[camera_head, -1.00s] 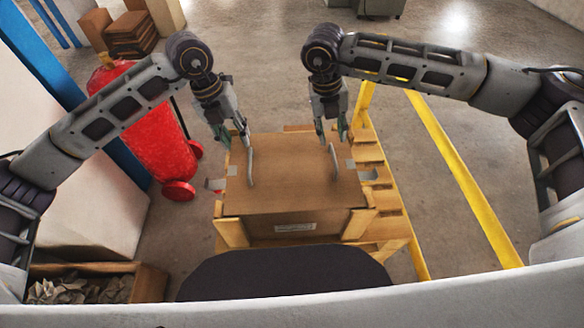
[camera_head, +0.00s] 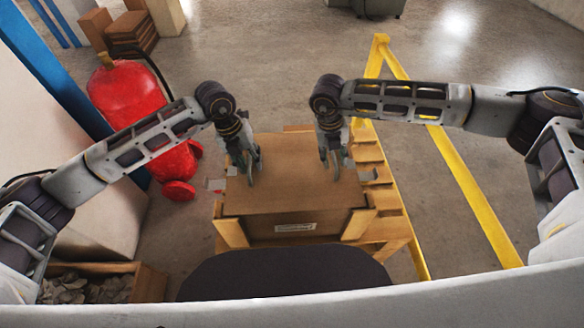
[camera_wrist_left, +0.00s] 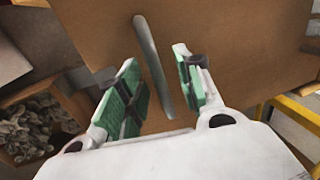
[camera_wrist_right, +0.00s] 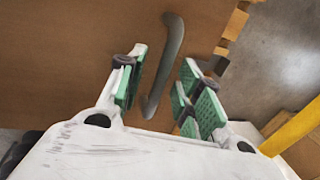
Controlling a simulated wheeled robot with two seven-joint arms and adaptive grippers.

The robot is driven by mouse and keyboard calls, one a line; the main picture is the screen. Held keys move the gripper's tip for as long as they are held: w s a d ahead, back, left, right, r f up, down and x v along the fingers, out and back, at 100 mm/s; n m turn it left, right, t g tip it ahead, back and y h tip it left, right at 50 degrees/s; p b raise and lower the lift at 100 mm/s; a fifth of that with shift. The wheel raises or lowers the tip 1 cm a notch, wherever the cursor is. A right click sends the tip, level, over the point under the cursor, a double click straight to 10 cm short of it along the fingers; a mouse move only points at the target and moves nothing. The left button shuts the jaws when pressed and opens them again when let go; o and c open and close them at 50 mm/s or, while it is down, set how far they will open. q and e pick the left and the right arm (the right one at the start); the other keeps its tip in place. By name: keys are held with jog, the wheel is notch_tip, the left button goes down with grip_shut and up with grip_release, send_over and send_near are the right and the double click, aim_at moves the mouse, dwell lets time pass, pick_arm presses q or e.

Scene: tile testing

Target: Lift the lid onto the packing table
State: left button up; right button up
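The lid (camera_head: 293,190) is a flat brown panel on top of a cardboard box (camera_head: 270,228) with a white label. It has two grey bar handles. My left gripper (camera_head: 248,178) is over the left handle; in the left wrist view its green-padded fingers (camera_wrist_left: 155,92) are open on either side of that handle (camera_wrist_left: 152,62). My right gripper (camera_head: 335,176) is over the right handle; in the right wrist view its fingers (camera_wrist_right: 163,88) are open with the right handle (camera_wrist_right: 168,55) between them. Neither gripper is closed on its handle.
The box stands on a wooden pallet (camera_head: 395,228). A red cylinder on wheels (camera_head: 128,98) stands at the left. A crate of crumpled filler (camera_head: 148,283) is at lower left. A dark rounded surface (camera_head: 285,276) lies in front. Yellow rails (camera_head: 440,150) run along the right.

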pick_arm(q)
jog(key=shift+f, duration=0.25)
pick_arm(e)
jog(key=shift+d+f, duration=0.1)
jog(key=shift+f, duration=0.15)
pick_arm(q)
grip_shut()
pick_arm(e)
grip_shut()
